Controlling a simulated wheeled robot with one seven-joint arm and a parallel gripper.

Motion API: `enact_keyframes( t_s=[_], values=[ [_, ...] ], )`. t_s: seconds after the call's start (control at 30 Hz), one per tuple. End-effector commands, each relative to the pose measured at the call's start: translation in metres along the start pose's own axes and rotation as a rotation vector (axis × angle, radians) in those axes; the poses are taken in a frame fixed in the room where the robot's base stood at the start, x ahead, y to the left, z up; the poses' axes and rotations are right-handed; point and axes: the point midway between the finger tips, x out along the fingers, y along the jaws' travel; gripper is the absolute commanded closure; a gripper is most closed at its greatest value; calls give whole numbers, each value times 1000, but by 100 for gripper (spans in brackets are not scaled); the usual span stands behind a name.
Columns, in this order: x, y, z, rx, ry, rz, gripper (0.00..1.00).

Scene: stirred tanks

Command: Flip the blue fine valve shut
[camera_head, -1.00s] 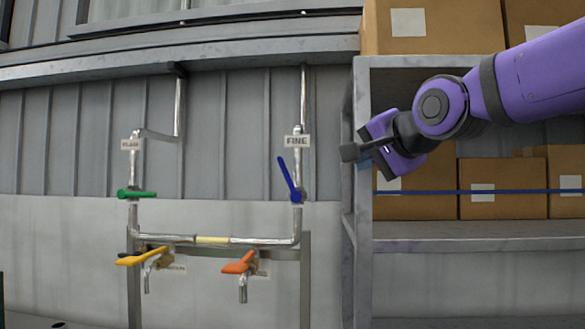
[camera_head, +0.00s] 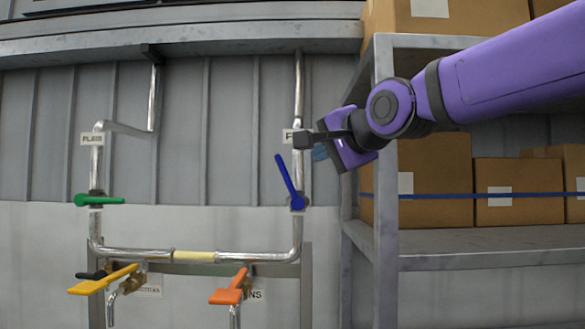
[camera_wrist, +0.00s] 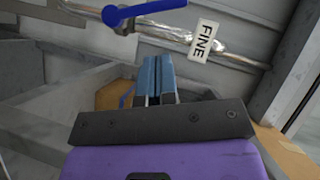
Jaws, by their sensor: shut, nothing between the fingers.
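The blue fine valve handle (camera_head: 288,180) sits on the right vertical pipe in the head view, tilted steeply with its free end up and slightly left. In the wrist view the blue handle (camera_wrist: 150,8) shows at the top, on the silver pipe beside the FINE label (camera_wrist: 204,40). My gripper (camera_head: 320,153) is just right of and above the valve in the head view, partly over the label. In the wrist view its blue fingertips (camera_wrist: 155,78) are together and empty, apart from the handle.
A green handle (camera_head: 99,200) lies level on the left pipe. A yellow handle (camera_head: 103,280) and an orange handle (camera_head: 230,287) are on the lower taps. A grey shelf frame (camera_head: 385,220) with cardboard boxes (camera_head: 430,180) stands close on the right.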

Motion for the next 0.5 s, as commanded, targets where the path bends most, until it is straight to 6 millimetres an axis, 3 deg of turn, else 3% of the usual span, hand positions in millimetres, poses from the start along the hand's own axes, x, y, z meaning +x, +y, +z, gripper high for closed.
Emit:
enact_keyframes(
  t_s=[0.27, 0.5],
  values=[
    [4, 0, 0, 0, -1, 1, 100],
    [35, 1, 1, -1, -2, 2, 100]
  ],
)
